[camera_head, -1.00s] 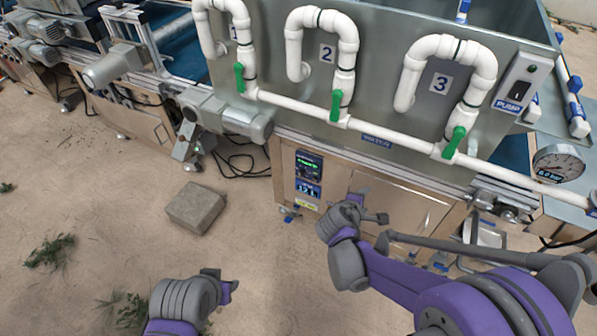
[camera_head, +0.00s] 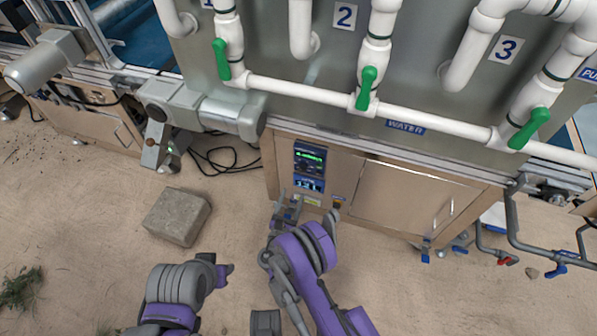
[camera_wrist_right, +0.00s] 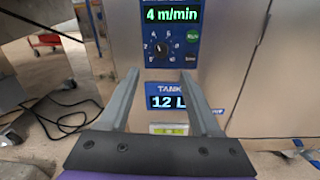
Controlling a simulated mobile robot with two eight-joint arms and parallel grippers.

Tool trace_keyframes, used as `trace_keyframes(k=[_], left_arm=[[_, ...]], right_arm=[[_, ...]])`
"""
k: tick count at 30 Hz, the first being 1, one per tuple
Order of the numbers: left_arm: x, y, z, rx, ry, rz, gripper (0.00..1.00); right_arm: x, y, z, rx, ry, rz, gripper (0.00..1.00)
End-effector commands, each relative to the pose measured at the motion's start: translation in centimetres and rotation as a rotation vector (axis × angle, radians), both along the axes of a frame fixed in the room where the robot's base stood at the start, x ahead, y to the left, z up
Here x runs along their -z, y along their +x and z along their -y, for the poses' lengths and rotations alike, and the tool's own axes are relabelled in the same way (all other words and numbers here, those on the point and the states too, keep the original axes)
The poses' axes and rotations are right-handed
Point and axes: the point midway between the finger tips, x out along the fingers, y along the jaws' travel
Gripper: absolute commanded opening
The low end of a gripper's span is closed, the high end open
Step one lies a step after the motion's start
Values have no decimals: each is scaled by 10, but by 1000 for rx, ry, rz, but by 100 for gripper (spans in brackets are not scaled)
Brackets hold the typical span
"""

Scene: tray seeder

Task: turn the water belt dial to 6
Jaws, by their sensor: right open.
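The water belt's control panel (camera_head: 309,160) is a small dark blue panel on the steel cabinet under the pipes. In the right wrist view its display (camera_wrist_right: 172,15) reads 4 m/min. The round black dial (camera_wrist_right: 162,49) sits below that display, with a ring of small numbers; its pointer is too small to read surely. My right gripper (camera_head: 313,206) is open and empty in front of the cabinet, below the panel. In the wrist view its fingertips (camera_wrist_right: 159,76) straddle a spot just below the dial, apart from it. My left gripper (camera_head: 226,272) is low at the left, empty.
A green button (camera_wrist_right: 193,36) is beside the dial. A tank display (camera_wrist_right: 168,102) sits below. White pipes with green valve handles (camera_head: 367,88) run above, over the WATER label (camera_head: 405,126). A concrete block (camera_head: 177,216) lies on the floor left.

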Motion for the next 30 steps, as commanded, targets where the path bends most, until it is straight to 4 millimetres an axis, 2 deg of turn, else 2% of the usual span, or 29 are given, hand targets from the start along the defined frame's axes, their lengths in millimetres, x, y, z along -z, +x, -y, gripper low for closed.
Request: trace_keyframes(k=[9, 15, 21, 29, 30], left_arm=[[3, 0, 0, 0, 0, -1, 40], [5, 0, 0, 0, 0, -2, 40], [5, 0, 0, 0, 0, -2, 40], [5, 0, 0, 0, 0, -2, 40], [5, 0, 0, 0, 0, -2, 40]], right_arm=[[-1, 56, 17, 5, 2, 0, 64], [0, 85, 25, 4, 3, -1, 64], [-1, 97, 27, 2, 4, 0, 64], [-1, 98, 28, 2, 4, 0, 64], [-1, 98, 28, 2, 4, 0, 57]])
